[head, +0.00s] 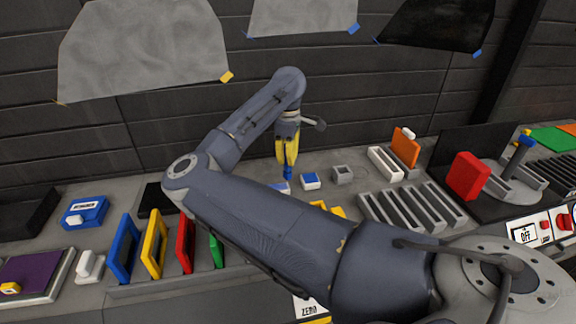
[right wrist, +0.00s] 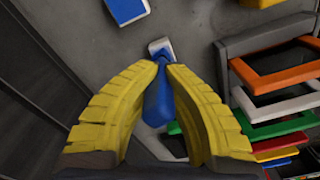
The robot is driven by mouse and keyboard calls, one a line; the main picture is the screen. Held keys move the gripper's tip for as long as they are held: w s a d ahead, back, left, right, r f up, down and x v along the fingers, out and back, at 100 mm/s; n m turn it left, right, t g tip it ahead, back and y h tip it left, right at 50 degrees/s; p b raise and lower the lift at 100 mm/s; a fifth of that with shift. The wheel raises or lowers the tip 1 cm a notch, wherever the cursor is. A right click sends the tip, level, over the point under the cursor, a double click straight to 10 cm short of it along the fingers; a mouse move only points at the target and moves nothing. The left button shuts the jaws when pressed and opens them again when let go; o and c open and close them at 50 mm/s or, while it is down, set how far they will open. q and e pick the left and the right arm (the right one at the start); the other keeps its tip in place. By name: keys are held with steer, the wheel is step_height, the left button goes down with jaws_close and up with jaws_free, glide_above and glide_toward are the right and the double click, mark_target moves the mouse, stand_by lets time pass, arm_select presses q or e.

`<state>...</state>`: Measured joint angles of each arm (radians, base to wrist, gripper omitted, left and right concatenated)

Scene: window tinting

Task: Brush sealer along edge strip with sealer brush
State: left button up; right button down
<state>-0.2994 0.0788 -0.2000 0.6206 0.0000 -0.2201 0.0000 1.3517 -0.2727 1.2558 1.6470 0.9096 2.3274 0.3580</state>
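My right gripper (head: 287,152) has yellow fingers and points down above the middle of the bench. It is shut on a slim blue tool, taken as the sealer brush (head: 287,174), whose blue body (right wrist: 157,103) shows between the fingertips in the right wrist view. A second blue-and-white block (head: 310,181) lies to the right. I cannot pick out the edge strip with certainty. My left gripper is not in view.
Coloured upright frames (head: 154,244) stand at the left front, partly behind my right arm. A grey slotted rack (head: 412,207) and a red block (head: 466,176) are at the right. Grey sheets (head: 143,48) hang on the dark wall. Bare bench surrounds the small blocks.

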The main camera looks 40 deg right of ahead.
steer(key=shift+r, duration=2.25)
